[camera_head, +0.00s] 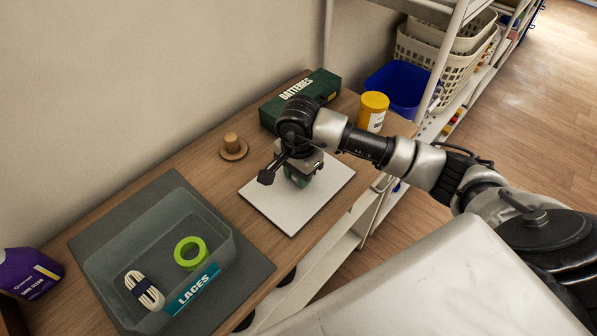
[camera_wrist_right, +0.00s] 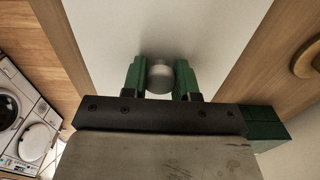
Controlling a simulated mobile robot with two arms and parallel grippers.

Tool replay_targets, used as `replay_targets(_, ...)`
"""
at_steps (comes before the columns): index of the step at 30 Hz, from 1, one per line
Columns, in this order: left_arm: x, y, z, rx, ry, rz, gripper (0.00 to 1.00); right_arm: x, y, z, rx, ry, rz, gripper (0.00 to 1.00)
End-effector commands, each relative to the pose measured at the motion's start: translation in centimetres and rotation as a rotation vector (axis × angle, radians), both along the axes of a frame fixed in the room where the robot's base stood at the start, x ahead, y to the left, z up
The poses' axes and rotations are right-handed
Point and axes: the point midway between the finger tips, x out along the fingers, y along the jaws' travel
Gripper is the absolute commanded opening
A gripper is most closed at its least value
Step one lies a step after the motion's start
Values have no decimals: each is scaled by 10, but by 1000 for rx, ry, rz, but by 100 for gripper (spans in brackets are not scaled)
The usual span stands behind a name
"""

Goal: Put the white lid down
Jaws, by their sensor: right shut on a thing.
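The white lid (camera_head: 290,216) is a flat rectangular panel, lying level on or just above the wooden top; I cannot tell whether it touches. My right gripper (camera_head: 301,178) is over its middle, pointing down. In the wrist view its green fingertips (camera_wrist_right: 160,80) are shut on the lid's grey round knob (camera_wrist_right: 160,75), with the white lid (camera_wrist_right: 215,30) spread beneath. An open translucent bin labelled LACES (camera_head: 205,281) stands on a grey mat (camera_head: 172,187) to the left. It holds a green ring (camera_head: 179,252) and a bundled white lace (camera_head: 148,291). My left gripper is not in view.
A green BATTERIES box (camera_head: 302,94) and a yellow-lidded jar (camera_head: 373,109) stand behind the lid. A wooden disc with a peg (camera_head: 233,149) lies behind left. Bare wooden top (camera_head: 215,178) shows between mat and lid.

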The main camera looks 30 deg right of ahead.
Motion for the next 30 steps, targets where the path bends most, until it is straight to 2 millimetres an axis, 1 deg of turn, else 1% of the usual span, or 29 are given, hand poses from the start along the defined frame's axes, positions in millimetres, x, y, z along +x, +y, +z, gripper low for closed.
replay_targets(5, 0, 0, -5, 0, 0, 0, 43, 0, 0, -4, -1, 0, -1, 4)
replay_targets(6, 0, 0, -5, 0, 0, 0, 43, 0, 0, -4, -1, 0, -1, 30)
replay_targets(11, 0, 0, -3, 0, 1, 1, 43, 0, 0, -2, 0, 1, -1, 54)
replay_targets(18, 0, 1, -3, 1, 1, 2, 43, 0, 0, -2, 0, 1, -1, 54)
replay_targets(22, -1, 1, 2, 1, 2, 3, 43, 0, 0, 4, 0, 0, -1, 54)
replay_targets(23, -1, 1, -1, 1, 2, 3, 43, 1, 0, 6, 0, -2, -1, 54)
replay_targets(26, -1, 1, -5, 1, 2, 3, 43, 1, -1, 22, -1, -6, 0, 54)
replay_targets(30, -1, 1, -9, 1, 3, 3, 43, 1, -1, 53, -1, -7, 1, 54)
